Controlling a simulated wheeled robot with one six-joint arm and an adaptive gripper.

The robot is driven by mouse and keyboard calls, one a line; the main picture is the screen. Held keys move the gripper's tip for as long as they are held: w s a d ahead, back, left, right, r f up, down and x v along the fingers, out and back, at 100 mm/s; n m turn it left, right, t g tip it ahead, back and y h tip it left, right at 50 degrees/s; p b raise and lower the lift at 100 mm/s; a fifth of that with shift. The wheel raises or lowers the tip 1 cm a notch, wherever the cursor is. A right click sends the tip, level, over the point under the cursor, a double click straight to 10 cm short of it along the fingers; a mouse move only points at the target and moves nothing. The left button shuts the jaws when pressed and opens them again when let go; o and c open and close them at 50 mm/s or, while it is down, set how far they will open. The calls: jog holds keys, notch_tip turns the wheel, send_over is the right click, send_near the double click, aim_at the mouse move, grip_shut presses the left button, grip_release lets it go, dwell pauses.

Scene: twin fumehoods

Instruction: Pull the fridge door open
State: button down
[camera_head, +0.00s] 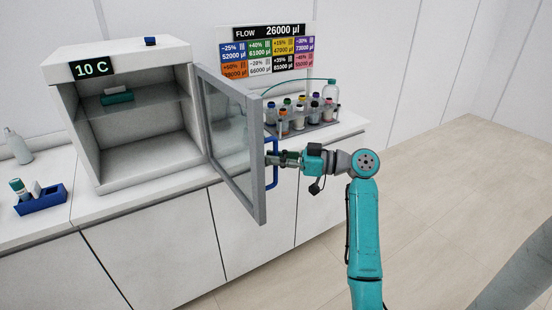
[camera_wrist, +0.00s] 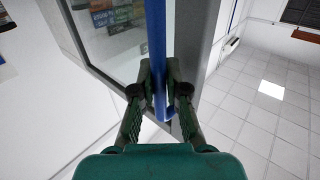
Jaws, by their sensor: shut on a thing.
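The fridge (camera_head: 92,140) stands on the bench at the left in the head view, with a "10 C" display. Its glass door (camera_head: 240,209) is swung wide open to the right and the inside shows. A blue handle (camera_head: 273,178) runs up the door's free edge. My gripper (camera_head: 274,158) is shut on the handle. In the wrist view the handle (camera_wrist: 157,45) passes between the two fingers of my gripper (camera_wrist: 160,85), beside the grey door frame (camera_wrist: 193,50).
A rack of capped bottles (camera_head: 300,128) stands behind the door, below a flow sign (camera_head: 268,50). A green item (camera_head: 117,97) lies on the fridge shelf. A blue holder (camera_head: 42,202) with vials stands at the left.

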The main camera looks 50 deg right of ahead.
jog(key=c, duration=1.2)
grip_release()
jog(key=v, duration=1.2)
